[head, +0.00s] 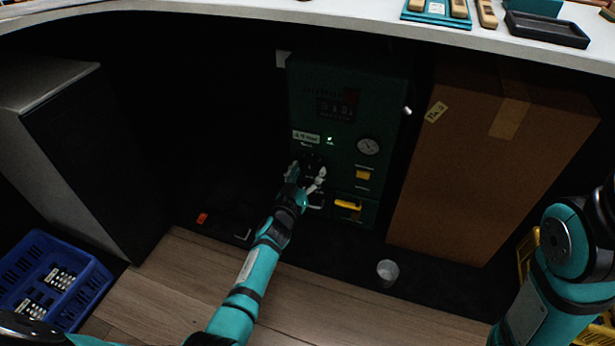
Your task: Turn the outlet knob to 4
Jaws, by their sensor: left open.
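A dark green machine (368,98) stands in the dark space under the white counter. Its front carries a display, a small green light, a white label, a round gauge and yellow parts. My left gripper (306,176) is open and right in front of the panel, below the white label. A dark knob-like part shows between and behind its fingers, but I cannot tell its setting or any numbers around it, nor whether the fingers touch it. My right arm is at the lower right, and its gripper is out of view.
A tall cardboard box (465,150) stands close on the machine's right. A grey cabinet (80,150) is at left, with a blue crate (88,296) before it. A small grey cup (387,270) is on the floor. The white counter (330,15) overhangs the space.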

